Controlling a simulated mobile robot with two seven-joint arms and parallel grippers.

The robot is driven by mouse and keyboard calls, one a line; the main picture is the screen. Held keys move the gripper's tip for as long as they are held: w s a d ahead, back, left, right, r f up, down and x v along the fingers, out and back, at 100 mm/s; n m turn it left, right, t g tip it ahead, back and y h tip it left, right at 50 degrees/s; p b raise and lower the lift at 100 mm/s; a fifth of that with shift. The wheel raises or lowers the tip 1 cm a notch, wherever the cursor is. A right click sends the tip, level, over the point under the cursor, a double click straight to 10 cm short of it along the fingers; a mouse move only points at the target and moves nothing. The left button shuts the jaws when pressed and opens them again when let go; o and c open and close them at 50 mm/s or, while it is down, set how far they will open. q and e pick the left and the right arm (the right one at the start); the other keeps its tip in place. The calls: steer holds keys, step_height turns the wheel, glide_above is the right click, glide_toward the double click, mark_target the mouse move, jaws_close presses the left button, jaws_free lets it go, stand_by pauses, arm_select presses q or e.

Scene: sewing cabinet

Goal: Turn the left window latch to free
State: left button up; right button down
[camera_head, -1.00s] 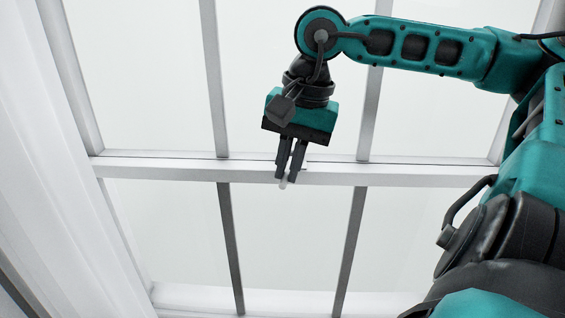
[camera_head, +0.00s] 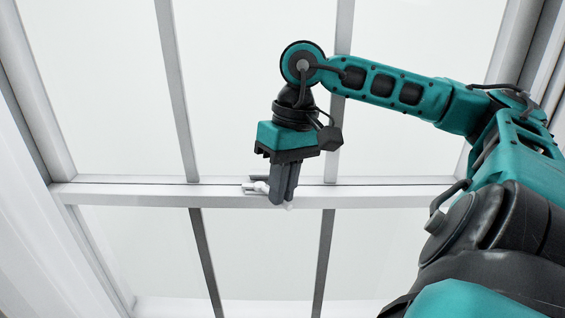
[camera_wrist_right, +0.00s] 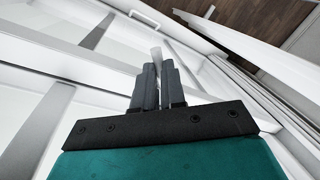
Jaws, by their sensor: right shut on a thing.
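The small white window latch (camera_head: 257,187) sits on the white horizontal rail where the upper and lower sashes meet. My right gripper (camera_head: 281,198) is at the latch, its dark fingers pointing down and shut on it. The fingers cover the latch's middle; a white part shows to their left and a small white tip below them. In the right wrist view the gripper (camera_wrist_right: 158,75) has its fingers close together, with a pale piece of the latch (camera_wrist_right: 156,53) showing between and beyond their tips. My left gripper is in neither view.
The horizontal rail (camera_head: 390,196) runs across the window, with vertical bars (camera_head: 177,90) and glass above and below it. Brown floor (camera_wrist_right: 245,20) shows in the right wrist view.

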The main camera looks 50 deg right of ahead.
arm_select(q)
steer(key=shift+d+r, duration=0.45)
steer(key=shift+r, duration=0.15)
arm_select(e)
steer(key=shift+w+d+r+n, duration=0.1)
steer(key=shift+d+n, duration=0.25)
steer(key=shift+n, duration=0.15)
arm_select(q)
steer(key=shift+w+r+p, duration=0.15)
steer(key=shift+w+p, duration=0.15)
arm_select(e)
steer(key=c, duration=1.2)
jaws_free()
arm_select(q)
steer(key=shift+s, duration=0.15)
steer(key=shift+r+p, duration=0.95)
steer(key=shift+p, duration=0.15)
arm_select(e)
step_height(320, 180, up, 7)
steer(key=d, duration=0.1)
steer(key=shift+d+r, duration=0.15)
steer(key=shift+d, duration=0.05)
